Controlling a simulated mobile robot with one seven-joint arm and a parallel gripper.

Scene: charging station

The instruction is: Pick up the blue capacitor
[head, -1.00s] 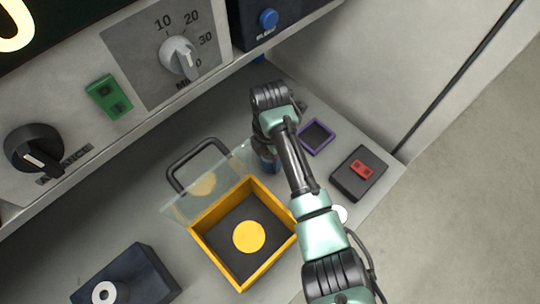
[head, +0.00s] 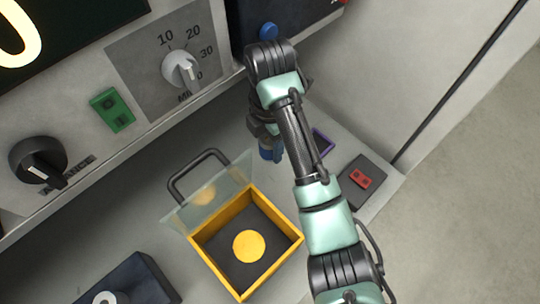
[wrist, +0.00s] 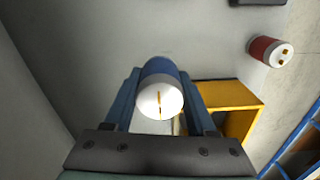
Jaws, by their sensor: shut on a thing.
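The blue capacitor (wrist: 160,93) is a cylinder with a blue body and a white end cap carrying a gold-coloured line. In the wrist view it sits between the two fingers of my gripper (wrist: 163,92), which is shut on it. In the head view the blue capacitor (head: 268,153) shows partly below my gripper (head: 266,140), in front of the panel and up and right of the yellow box. The arm hides much of the gripper there.
A yellow open box (head: 210,252) with a yellow disc (head: 249,246) inside has a clear tilted lid (head: 205,195). A purple-rimmed tray (head: 323,143) lies partly behind my arm. A dark block with a red piece (head: 361,180) is at right. A red cylinder (wrist: 265,50) shows in the wrist view.

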